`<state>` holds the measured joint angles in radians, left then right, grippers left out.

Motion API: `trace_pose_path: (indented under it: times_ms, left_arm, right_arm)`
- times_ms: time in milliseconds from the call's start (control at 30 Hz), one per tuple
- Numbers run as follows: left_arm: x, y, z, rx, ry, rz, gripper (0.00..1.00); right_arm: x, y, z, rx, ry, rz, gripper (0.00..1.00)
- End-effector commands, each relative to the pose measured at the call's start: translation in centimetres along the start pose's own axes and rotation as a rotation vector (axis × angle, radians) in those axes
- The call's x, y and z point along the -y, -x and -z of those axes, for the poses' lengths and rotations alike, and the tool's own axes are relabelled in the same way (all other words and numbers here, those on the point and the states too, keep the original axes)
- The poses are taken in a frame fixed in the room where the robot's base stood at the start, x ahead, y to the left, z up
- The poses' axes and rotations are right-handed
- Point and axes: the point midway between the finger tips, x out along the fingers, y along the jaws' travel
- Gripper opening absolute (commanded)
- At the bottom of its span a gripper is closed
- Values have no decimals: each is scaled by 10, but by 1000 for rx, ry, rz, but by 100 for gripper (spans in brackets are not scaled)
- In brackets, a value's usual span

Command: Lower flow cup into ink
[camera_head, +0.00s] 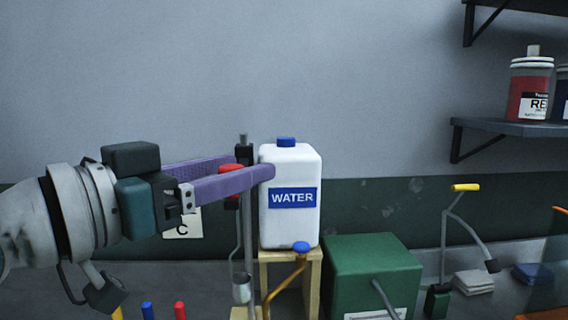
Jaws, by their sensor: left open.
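A small silver cup (241,290), which looks like the flow cup, hangs on a thin wire beside a grey upright post (249,230) at lower centre. A red knob (231,168) sits higher up, above the wire. My left gripper (254,167) reaches in from the left with its purple fingers apart. Its fingers pass by the red knob and the post top, well above the cup. I cannot tell whether they touch the knob. The ink under the cup is not visible. My right gripper is not in view.
A white WATER jug (290,225) with blue cap stands on a wooden stand (313,285) just right of the post. A green box (372,275) is right of it. A red jar (530,100) sits on a wall shelf (495,128). A yellow-topped lamp-like arm (445,235) stands at right.

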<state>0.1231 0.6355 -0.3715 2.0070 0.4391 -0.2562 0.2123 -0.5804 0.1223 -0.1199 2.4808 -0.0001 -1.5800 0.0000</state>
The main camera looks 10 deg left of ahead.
Motion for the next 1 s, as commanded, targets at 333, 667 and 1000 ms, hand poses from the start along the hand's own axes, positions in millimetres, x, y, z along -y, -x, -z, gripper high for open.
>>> trace_pose_path:
  times_ms: [333,667,1000]
  left_arm:
    - [0,0,0,0,0,0,53]
    - [0,0,0,0,1,0,16]
    - [0,0,0,0,1,0,0]
  right_arm:
    - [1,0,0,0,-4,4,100]
    - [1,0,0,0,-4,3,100]
    - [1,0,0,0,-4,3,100]
